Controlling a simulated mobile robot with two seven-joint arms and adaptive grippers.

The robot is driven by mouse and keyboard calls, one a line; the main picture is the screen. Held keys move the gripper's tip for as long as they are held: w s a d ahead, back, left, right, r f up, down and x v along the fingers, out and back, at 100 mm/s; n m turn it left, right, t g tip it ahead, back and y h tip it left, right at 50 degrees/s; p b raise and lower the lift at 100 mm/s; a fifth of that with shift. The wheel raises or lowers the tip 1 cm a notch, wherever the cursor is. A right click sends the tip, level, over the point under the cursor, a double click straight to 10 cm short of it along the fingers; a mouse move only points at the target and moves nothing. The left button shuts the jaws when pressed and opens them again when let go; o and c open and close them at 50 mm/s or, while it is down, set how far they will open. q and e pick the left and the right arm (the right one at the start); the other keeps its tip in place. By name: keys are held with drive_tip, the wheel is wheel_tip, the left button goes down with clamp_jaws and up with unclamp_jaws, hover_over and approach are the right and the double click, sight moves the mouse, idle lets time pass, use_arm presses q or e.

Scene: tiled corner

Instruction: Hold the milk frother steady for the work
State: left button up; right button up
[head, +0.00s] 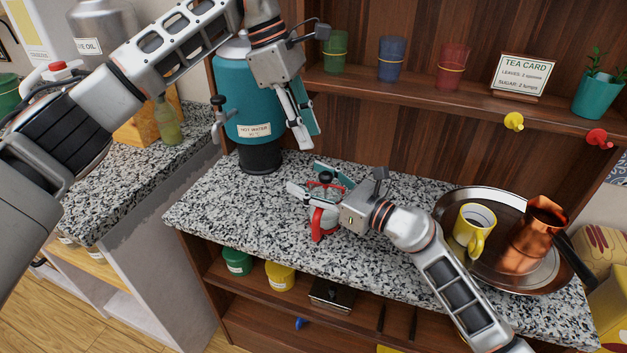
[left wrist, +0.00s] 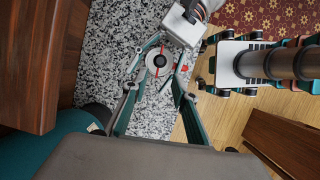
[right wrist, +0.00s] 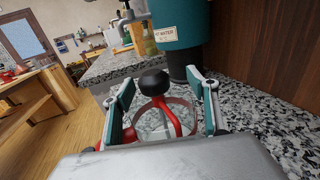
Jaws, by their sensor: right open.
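The milk frother (head: 324,218) stands upright on the speckled counter, with a clear body, red handle and black knob. It also shows in the left wrist view (left wrist: 158,61) and, close up, in the right wrist view (right wrist: 176,122). My right gripper (head: 309,180) is open, low over the counter, with its fingers on either side of the frother's upper part. Gaps show beside the knob; whether the pads touch the body I cannot tell. My left gripper (head: 309,137) is open and empty, above the frother and in front of the hot water urn, pointing down.
The teal hot water urn (head: 247,95) stands behind, close to my left gripper. A round tray (head: 452,203) at right holds a yellow mug (head: 471,232) and a copper pot (head: 535,235). A shelf (head: 350,84) with coloured glasses overhangs the back. The counter's front left is clear.

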clamp_jaws()
